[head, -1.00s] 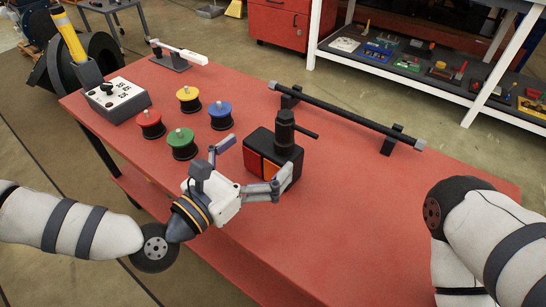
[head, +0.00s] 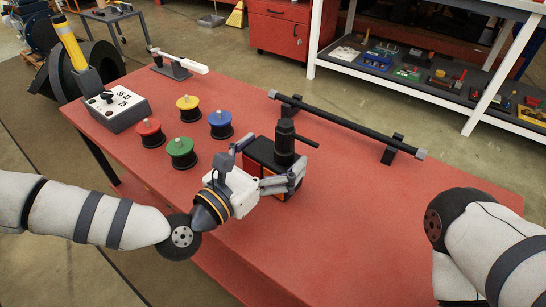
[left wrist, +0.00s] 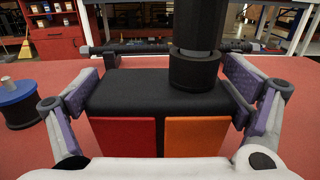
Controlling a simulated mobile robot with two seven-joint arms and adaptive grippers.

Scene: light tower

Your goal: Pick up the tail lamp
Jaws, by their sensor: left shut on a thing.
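The tail lamp (head: 258,151) is a black block with red and orange lens panels on its front and a black post with a side lever on top. It stands on the red table. In the left wrist view the tail lamp (left wrist: 135,97) fills the middle, with both lenses facing the camera. My left gripper (head: 267,168) is shut on it, one finger on each side; in the left wrist view the finger pads of the gripper (left wrist: 165,97) press its left and right sides. In the head view the gripper partly hides the lenses. My right gripper is out of view; only my right arm shows.
Spools in red (head: 149,132), yellow (head: 188,107), blue (head: 221,123) and green (head: 182,152) stand left of the lamp. A control box (head: 118,108) is at the far left. A black bar (head: 345,124) on two supports lies behind the lamp. The table's right front is clear.

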